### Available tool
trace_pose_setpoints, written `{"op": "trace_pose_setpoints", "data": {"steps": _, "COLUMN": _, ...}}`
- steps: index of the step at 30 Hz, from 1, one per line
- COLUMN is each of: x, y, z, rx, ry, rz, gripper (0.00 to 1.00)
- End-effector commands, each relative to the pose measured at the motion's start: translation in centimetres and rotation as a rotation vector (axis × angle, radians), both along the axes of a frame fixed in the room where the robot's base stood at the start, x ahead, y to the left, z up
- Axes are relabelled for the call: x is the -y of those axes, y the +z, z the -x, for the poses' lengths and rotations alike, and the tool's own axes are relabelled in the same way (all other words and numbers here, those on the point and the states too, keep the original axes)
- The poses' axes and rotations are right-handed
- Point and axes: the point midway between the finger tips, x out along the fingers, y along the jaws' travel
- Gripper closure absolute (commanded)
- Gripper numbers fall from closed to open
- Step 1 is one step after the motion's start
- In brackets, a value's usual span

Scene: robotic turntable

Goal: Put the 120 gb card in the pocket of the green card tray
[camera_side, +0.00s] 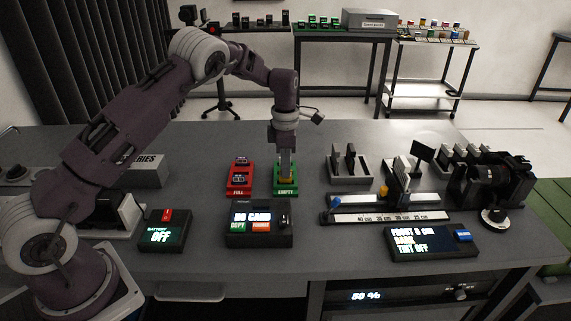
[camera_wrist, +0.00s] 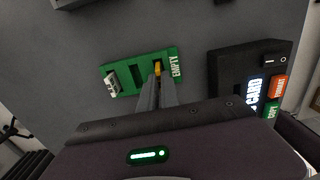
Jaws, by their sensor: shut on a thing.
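The green card tray (camera_side: 286,191), labelled EMPTY, stands on the grey table right of the red tray. It also shows in the wrist view (camera_wrist: 124,63). My gripper (camera_side: 287,178) points straight down over the front part of the green tray. In the wrist view my gripper (camera_wrist: 157,76) is shut on a small orange-yellow card (camera_wrist: 158,68) at the tray's pocket near the EMPTY label. I cannot read its size, nor tell how deep it sits. A light card (camera_wrist: 112,84) stands at the tray's other end, and a dark empty slot lies between.
The red tray (camera_side: 239,183), labelled FULL, holds cards close on the left. A black card reader (camera_side: 259,228) showing NO CARD stands in front. A battery box (camera_side: 165,231) is at front left. Optical rails and a camera (camera_side: 489,181) fill the right.

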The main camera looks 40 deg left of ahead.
Motion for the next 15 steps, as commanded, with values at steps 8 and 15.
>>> {"op": "trace_pose_setpoints", "data": {"steps": 8, "x": 0.0, "y": -0.7, "z": 0.0, "rx": -0.001, "ry": 0.000, "rz": 0.001, "gripper": 1.00}}
{"op": "trace_pose_setpoints", "data": {"steps": 15, "x": 0.0, "y": -1.3, "z": 0.0, "rx": -0.001, "ry": 0.000, "rz": -0.001, "gripper": 1.00}}
